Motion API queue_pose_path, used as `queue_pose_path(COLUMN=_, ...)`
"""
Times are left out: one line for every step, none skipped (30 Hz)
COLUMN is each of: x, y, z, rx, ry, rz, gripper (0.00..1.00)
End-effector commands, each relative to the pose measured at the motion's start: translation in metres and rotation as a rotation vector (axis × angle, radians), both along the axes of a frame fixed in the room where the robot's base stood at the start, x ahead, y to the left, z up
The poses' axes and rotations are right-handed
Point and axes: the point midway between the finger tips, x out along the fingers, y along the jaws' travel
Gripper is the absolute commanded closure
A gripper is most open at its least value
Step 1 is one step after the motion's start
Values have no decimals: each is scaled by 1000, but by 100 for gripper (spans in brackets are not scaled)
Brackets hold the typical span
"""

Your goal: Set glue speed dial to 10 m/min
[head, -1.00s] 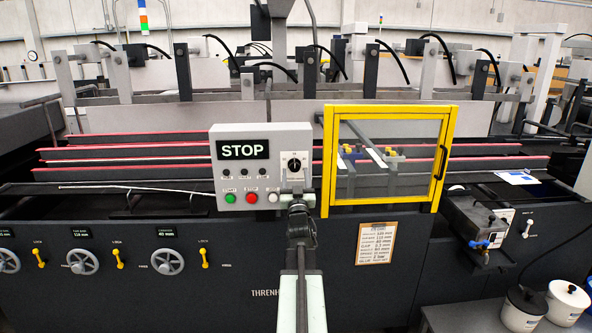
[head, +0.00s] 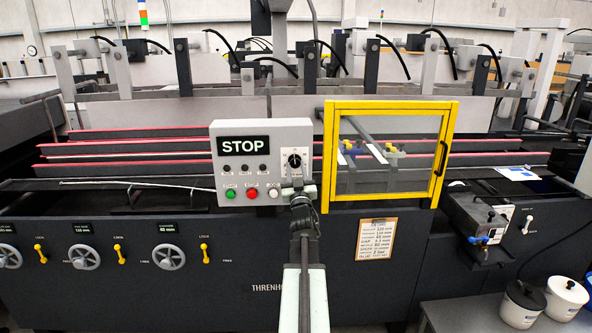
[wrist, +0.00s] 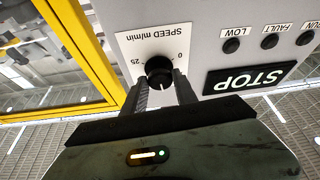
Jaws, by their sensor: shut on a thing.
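The speed dial (wrist: 159,71) is a round black knob on a white plate marked "SPEED m/min", with 0 and 25 readable. The wrist view shows it upside down. It sits at the right of the grey control panel in the head view (head: 294,160). My gripper (wrist: 160,88) has one finger on each side of the knob and is shut on it. The gripper also shows in the head view (head: 298,190), just below the dial. The fingers hide part of the scale, and I cannot read the exact setting.
The panel's STOP display (head: 244,146) is left of the dial, above green (head: 230,194) and red (head: 252,194) buttons. A yellow-framed guard (head: 388,106) stands close on the right. White pots (head: 566,298) stand at the lower right.

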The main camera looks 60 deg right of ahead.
Motion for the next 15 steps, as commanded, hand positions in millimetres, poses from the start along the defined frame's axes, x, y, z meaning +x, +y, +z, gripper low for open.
queue_pose_path(x=-1, y=-1, z=1, rx=-19, ry=25, rz=-1, gripper=100)
queue_pose_path(x=-1, y=-1, z=1, rx=-32, ry=42, rz=-1, gripper=100)
queue_pose_path(x=-2, y=-1, z=2, rx=-51, ry=69, rz=-1, gripper=100)
queue_pose_path(x=-2, y=-1, z=2, rx=-66, ry=90, rz=0, gripper=100)
queue_pose_path(x=-2, y=-2, z=2, rx=-81, ry=111, rz=0, gripper=100)
queue_pose_path(x=-2, y=-2, z=2, rx=-101, ry=141, rz=0, gripper=100)
queue_pose_path(x=-3, y=-2, z=3, rx=-118, ry=164, rz=-1, gripper=100)
queue_pose_path(x=-3, y=-3, z=3, rx=-135, ry=187, rz=-1, gripper=100)
queue_pose_path(x=-3, y=-3, z=4, rx=-157, ry=217, rz=0, gripper=100)
queue_pose_path(x=-4, y=-3, z=4, rx=-173, ry=240, rz=0, gripper=100)
queue_pose_path(x=-4, y=-3, z=4, rx=-190, ry=263, rz=1, gripper=100)
queue_pose_path(x=-4, y=-3, z=4, rx=-212, ry=295, rz=0, gripper=100)
queue_pose_path(x=-4, y=-4, z=5, rx=-229, ry=318, rz=0, gripper=100)
queue_pose_path(x=-5, y=-4, z=5, rx=-245, ry=341, rz=0, gripper=100)
queue_pose_path(x=-5, y=-4, z=5, rx=-268, ry=372, rz=0, gripper=100)
